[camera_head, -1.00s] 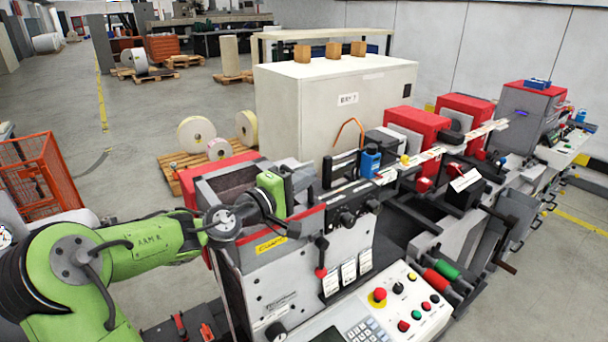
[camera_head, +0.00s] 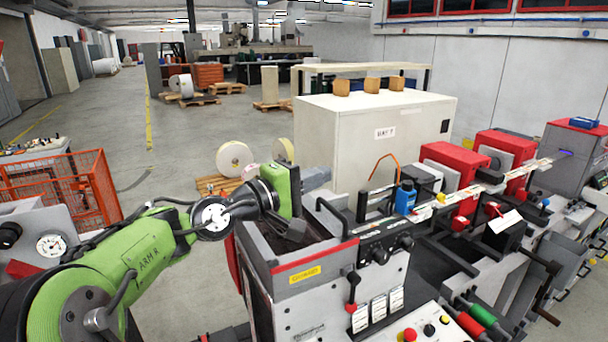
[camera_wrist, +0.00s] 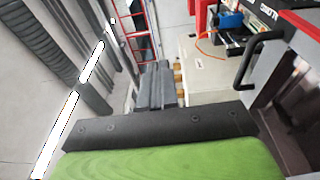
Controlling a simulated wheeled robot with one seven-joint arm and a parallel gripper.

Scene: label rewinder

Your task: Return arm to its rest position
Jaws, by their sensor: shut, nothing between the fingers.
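My green arm (camera_head: 150,250) reaches in from the lower left in the head view. Its wrist is above the open grey bin at the left end of the label rewinder (camera_head: 375,260). My gripper (camera_head: 328,174) points right, in front of the white cabinet, and looks empty. In the wrist view the grey gripper (camera_wrist: 158,75) is seen past a dark plate and green housing, with its fingers together and nothing held.
A white cabinet (camera_head: 375,135) stands behind the rewinder. An orange mesh cage (camera_head: 75,190) is at the left. Open floor lies between the cage and the pallets.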

